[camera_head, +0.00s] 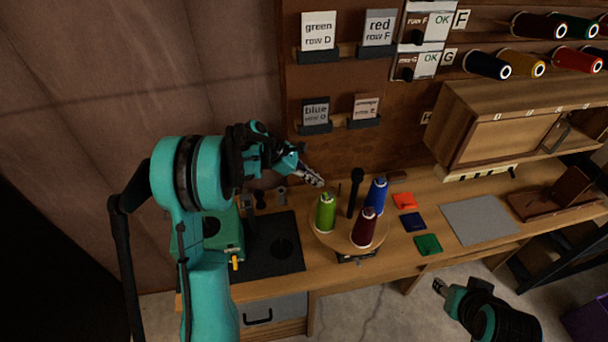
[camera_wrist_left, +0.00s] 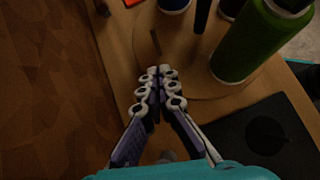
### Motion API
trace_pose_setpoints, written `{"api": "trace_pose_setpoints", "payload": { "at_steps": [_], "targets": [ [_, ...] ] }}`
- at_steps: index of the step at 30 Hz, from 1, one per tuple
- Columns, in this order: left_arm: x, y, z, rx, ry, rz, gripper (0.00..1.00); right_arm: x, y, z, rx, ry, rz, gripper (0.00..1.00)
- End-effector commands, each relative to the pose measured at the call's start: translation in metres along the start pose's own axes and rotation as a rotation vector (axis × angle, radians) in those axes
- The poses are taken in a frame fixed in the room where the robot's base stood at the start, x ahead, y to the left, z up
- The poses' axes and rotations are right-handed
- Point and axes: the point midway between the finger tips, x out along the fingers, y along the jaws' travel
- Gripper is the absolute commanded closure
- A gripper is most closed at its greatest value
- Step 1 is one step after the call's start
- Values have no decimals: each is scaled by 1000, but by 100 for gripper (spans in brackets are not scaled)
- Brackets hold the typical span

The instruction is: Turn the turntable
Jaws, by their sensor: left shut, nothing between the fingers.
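The turntable (camera_head: 338,238) is a round wooden disc on the bench. It carries a green spool (camera_head: 325,213), a dark red spool (camera_head: 365,227) and a blue spool (camera_head: 377,194), all upright, around a black post (camera_head: 355,190). A thin peg (camera_wrist_left: 155,42) stands near its rim in the left wrist view. My left gripper (camera_head: 316,180) is shut and empty, by the back left of the disc; its fingertips (camera_wrist_left: 158,76) show near the rim and the peg. Whether they touch the disc is unclear. My right gripper (camera_head: 440,287) is small in view, in front of the bench, apart from the turntable.
A teal machine (camera_head: 222,232) and a black mat (camera_head: 277,254) are left. The wall board (camera_head: 345,85) rises behind.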

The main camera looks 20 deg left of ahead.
Motion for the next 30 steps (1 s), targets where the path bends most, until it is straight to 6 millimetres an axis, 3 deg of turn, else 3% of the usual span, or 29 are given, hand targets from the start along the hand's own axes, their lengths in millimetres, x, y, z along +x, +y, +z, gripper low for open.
{"api": "trace_pose_setpoints", "payload": {
  "at_steps": [1, 7, 22, 30],
  "targets": [
    [12, -1, 0, 2, 0, -2, 100, 4, 0, 3, 0, 0, 0, 60],
    [28, -1, 22, 2, 0, -1, 100, 10, 0, 7, 0, 0, 0, 60],
    [33, 0, 29, 1, 0, 0, 100, 10, 0, 7, 0, 0, 0, 60],
    [46, 7, 42, 1, 1, 0, 100, 10, 0, 7, 0, 0, 0, 60]
  ]
}}
